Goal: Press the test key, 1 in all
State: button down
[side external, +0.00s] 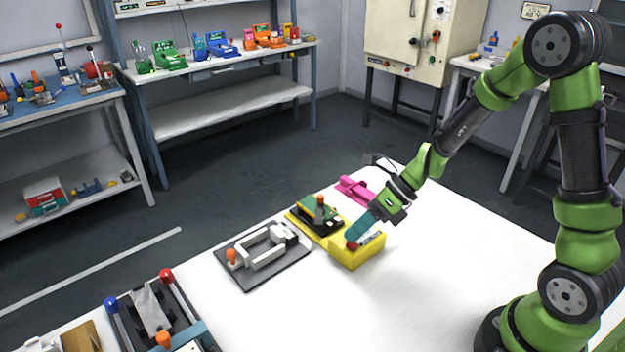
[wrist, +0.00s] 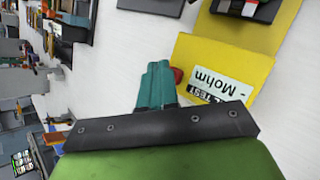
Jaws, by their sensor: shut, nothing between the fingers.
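The test key is a red button (side external: 352,246) on top of a yellow box (side external: 362,257). In the wrist view the red key (wrist: 177,76) shows at the edge of the yellow box (wrist: 222,55), beside a display reading "Mohm" with a "TEST" label. My gripper (side external: 350,238) has teal fingers, shut and empty, pointing down at the red key. In the wrist view the fingertips (wrist: 158,66) lie right beside the key and partly cover it. I cannot tell whether they touch it.
A grey plate with a white clamp (side external: 264,252) is to the left, and a pink part (side external: 355,188) is behind. The white table (side external: 440,255) is clear to the right.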

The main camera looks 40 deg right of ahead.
aim_at(356, 241)
jog(key=shift+f, duration=0.45)
dwell(0.6)
jog(key=shift+r, duration=0.95)
jog(key=shift+r, duration=2.5)
